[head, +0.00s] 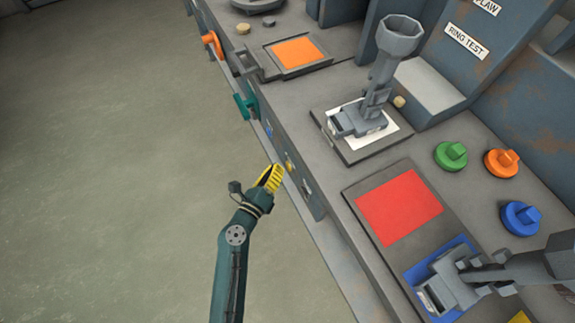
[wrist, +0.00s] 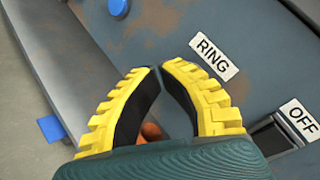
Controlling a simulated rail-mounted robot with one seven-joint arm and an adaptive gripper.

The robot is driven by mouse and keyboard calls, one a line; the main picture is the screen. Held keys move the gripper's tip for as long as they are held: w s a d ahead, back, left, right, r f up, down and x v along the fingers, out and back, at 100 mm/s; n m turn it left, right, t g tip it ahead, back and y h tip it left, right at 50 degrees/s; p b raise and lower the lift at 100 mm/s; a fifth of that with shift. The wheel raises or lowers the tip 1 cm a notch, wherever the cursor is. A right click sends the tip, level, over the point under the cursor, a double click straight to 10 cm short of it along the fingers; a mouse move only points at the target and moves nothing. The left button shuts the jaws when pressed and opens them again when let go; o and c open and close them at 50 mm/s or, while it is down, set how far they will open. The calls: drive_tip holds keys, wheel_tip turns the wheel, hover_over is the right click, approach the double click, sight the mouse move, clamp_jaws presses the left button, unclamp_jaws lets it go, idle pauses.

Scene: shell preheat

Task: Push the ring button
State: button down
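My gripper (wrist: 159,69) has two yellow ribbed fingers with dark inner pads. Its tips meet or nearly meet, with nothing seen held between them. In the wrist view the white RING label (wrist: 214,57) is on the blue-grey panel, just right of the fingertips. A small orange-brown rounded thing (wrist: 152,131) shows low between the fingers; I cannot tell whether it is the ring button. In the head view my gripper (head: 270,177) is beside the bench's front face, near a small yellow part (head: 289,166) there. Contact cannot be told.
A dark switch (wrist: 270,138) lies by the OFF label (wrist: 301,119), and a blue knob (wrist: 118,8) is at the top. A teal handle (head: 245,106) and an orange handle (head: 211,43) stick out from the bench front. The floor (head: 110,160) at left is clear.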

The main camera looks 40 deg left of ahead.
drive_tip(key=s, duration=0.1)
drive_tip(key=s+a, duration=0.1)
drive_tip(key=s, duration=0.1)
drive_tip(key=s+a, duration=0.1)
drive_tip(key=shift+s, duration=0.3)
idle(0.8)
